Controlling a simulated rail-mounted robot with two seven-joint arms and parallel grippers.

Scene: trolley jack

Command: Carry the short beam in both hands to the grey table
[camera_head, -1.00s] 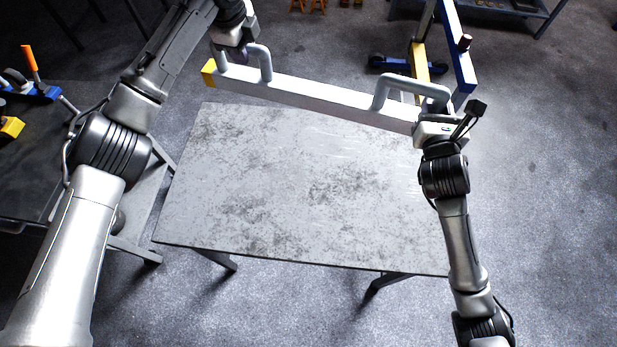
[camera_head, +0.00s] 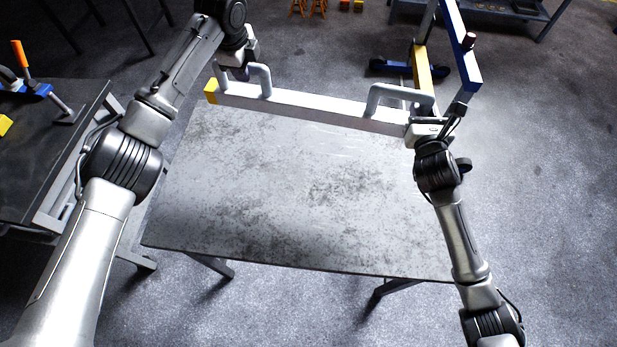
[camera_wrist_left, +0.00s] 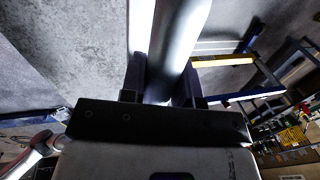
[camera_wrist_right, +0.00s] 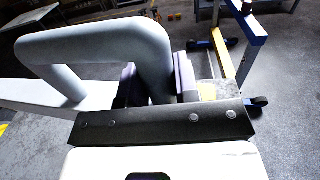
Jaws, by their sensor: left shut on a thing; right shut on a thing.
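The short beam (camera_head: 318,108) is a pale bar with a yellow left end and two grey loop handles on top. In the head view it spans the far edge of the grey table (camera_head: 290,190); I cannot tell its height above the top. My left gripper (camera_head: 226,72) is shut on the left handle (camera_head: 262,78); the handle shows between its fingers in the left wrist view (camera_wrist_left: 170,95). My right gripper (camera_head: 428,112) is shut on the right handle (camera_head: 385,95), which also shows between the fingers in the right wrist view (camera_wrist_right: 152,80).
A dark workbench (camera_head: 50,150) with tools stands at the left. A blue and yellow hoist frame (camera_head: 455,50) stands on the floor beyond the beam's right end. A shelf (camera_head: 500,12) is at the far right. The grey tabletop is bare.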

